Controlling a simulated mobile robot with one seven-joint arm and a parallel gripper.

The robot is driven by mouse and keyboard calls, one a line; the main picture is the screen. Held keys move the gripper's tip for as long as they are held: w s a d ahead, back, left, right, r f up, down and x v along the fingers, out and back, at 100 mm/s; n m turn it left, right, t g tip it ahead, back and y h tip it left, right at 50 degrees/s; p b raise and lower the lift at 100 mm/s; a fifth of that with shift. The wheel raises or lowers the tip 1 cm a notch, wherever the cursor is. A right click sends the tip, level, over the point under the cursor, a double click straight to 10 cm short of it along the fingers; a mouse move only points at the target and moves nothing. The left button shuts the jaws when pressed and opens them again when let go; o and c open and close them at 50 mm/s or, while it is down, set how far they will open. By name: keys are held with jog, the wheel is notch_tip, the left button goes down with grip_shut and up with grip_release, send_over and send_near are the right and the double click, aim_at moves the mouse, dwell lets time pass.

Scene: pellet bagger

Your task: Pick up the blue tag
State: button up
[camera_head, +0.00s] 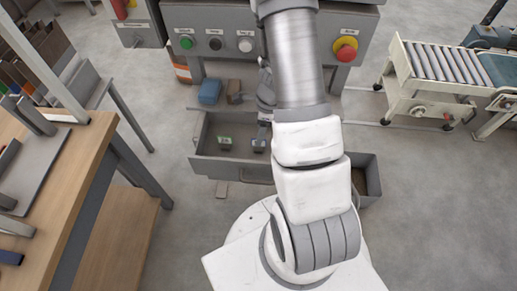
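No object can be surely told as the blue tag. An open grey drawer or bin (236,166) under the machine panel holds two small dark pieces. The left piece (225,143) has a green top. The right piece (259,145) is greyish, and its colour is too small to tell. A blue block-like object (210,91) lies behind the bin, beside a brown piece. My arm crosses the middle of the view. A dark grey part at its left edge, above the right piece, may be my gripper (265,108); its fingers cannot be made out.
A wooden bench (60,150) with trays fills the left side. The machine panel (215,42) with buttons and a red stop knob (345,52) stands at the back. A roller conveyor (440,65) is at the right.

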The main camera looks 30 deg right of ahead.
jog(key=f+b, duration=0.1)
jog(key=f, duration=0.1)
jog(key=f+b, duration=0.1)
jog(key=f, duration=0.2)
jog(key=a+f+b, duration=0.1)
jog(key=f, duration=0.1)
jog(key=shift+f, duration=0.15)
jog(key=shift+c, duration=0.2)
grip_shut()
